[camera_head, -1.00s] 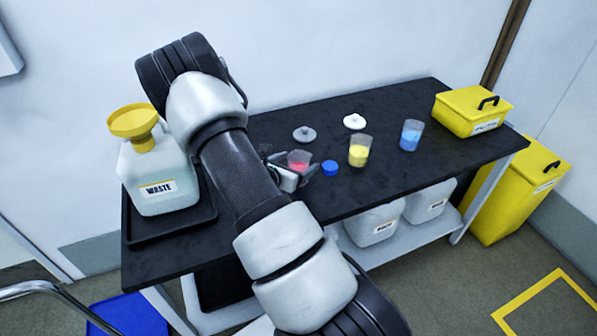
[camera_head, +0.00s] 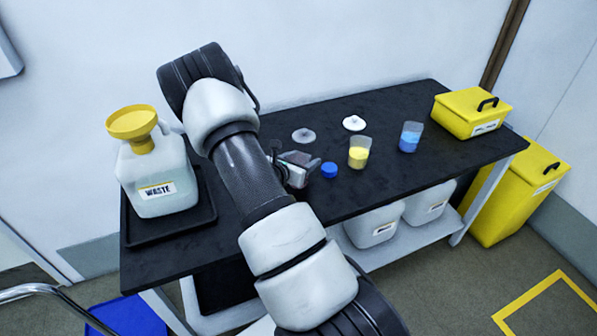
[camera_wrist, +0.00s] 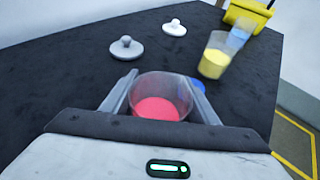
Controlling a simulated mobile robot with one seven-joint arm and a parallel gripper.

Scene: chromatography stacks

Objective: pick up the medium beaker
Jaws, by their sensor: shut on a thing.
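A clear beaker with pink-red contents (camera_wrist: 159,104) sits between the two fingers of my gripper (camera_wrist: 161,92) in the wrist view. The fingers are shut on its sides. In the head view my gripper (camera_head: 298,168) is over the left middle of the bench and hides the pink beaker. A beaker with yellow contents (camera_head: 359,153) stands upright to its right; it also shows in the wrist view (camera_wrist: 214,60). A beaker with blue contents (camera_head: 410,137) stands farther right. Which one is the medium beaker I cannot tell by size.
The black bench (camera_head: 440,155) holds a blue cap (camera_head: 329,170), a grey lid (camera_head: 303,135) and a white lid (camera_head: 354,123) near the beakers. A waste jug with a yellow funnel (camera_head: 155,175) stands left, a yellow box (camera_head: 468,115) at the right end. The front right is clear.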

